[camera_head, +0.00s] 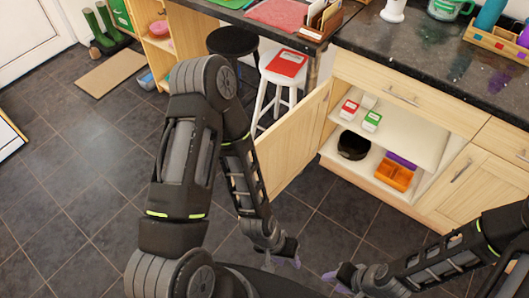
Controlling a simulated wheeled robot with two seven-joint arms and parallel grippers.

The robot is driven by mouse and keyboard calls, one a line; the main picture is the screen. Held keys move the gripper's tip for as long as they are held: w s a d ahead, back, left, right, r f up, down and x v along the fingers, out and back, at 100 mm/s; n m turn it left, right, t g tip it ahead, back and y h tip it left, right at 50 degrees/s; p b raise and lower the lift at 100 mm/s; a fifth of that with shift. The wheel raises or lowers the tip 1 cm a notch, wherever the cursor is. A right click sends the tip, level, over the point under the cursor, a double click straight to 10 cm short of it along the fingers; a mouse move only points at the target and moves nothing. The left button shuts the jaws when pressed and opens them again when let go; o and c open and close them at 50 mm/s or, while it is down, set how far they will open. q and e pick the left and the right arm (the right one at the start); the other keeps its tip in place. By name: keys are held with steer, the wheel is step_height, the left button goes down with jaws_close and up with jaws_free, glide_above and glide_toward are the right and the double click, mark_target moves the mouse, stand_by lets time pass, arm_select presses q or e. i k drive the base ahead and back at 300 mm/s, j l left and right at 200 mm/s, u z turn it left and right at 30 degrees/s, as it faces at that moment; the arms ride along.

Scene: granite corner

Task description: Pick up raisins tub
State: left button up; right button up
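No label readable as raisins shows. In the open cabinet at right, a small red-and-white container (348,109) and a green-and-white one (371,121) stand on the upper shelf. A small pale item (369,101) is behind them. I cannot tell which is the raisins tub. My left gripper (283,263) hangs low over the floor, left of and in front of the cabinet, its fingers apart and empty. My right gripper (337,281) is low at the bottom centre, its fingers apart and empty. Neither gripper touches the containers.
The cabinet door (292,146) stands open to the left. A black bowl (353,146) and an orange box (395,175) sit on the lower shelf (372,169). A white stool (287,77) and a black stool (232,41) stand beyond the door. Dark floor (325,232) in front is clear.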

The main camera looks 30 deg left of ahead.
mark_target(371, 121)
steer(key=j+z, duration=0.15)
steer(key=j, duration=0.3)
steer(key=j+z, duration=0.2)
steer(key=j, duration=0.25)
steer(key=k+j+z, duration=0.15)
steer(key=j, duration=0.3)
steer(key=j+z, duration=0.15)
steer(key=j, duration=0.3)
steer(key=k+j+z, duration=0.2)
steer(key=j, duration=0.25)
steer(key=j+z, duration=0.15)
steer(key=j, duration=0.25)
steer(key=i+j+z, duration=0.1)
steer(key=j, duration=0.35)
steer(key=i+j+z, duration=0.15)
steer(key=j, duration=0.3)
steer(key=i+j+z, duration=0.1)
steer(key=j, duration=0.35)
